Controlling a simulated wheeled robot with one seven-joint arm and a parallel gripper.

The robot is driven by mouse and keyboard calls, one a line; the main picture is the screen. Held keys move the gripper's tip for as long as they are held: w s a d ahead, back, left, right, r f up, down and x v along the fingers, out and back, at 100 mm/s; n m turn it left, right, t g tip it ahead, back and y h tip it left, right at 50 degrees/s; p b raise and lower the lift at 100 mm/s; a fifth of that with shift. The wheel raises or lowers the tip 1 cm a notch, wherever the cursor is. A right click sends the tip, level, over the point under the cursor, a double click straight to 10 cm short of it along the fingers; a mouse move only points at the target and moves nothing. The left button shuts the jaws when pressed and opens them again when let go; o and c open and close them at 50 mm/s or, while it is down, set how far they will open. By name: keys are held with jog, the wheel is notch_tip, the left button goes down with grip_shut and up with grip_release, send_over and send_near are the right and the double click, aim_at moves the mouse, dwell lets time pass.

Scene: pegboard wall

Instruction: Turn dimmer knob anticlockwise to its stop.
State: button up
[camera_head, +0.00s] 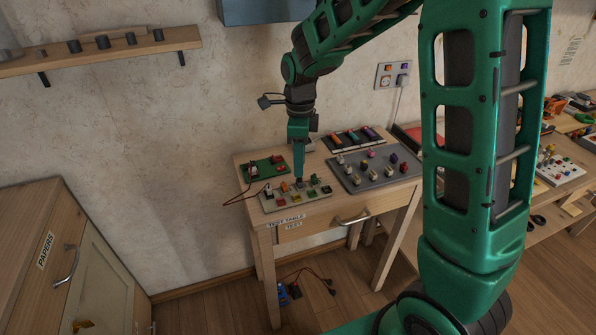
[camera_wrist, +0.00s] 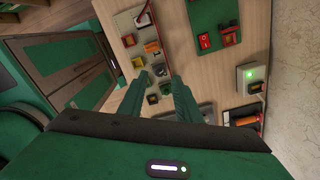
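A pale board (camera_head: 272,207) with several small coloured switches and knobs lies on the front left of the wooden table, and it also shows in the wrist view (camera_wrist: 124,24). My gripper (camera_head: 299,177) points straight down over this board. In the wrist view my gripper (camera_wrist: 161,78) is open, its two green fingers apart. A small dark knob-like part (camera_wrist: 159,70) shows between the fingertips; I cannot tell for sure that it is the dimmer knob, nor whether the fingers touch it. Its pointer and turn angle are too small to read.
A green board (camera_head: 262,168) with a red switch lies behind left. A grey board (camera_head: 345,174) with several knobs lies right, a dark tray (camera_head: 335,148) behind it. A wall panel (camera_head: 392,75) with sockets hangs above. A thin cable runs off the table's left edge.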

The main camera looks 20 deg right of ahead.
jog(key=shift+f, duration=1.75)
grip_shut()
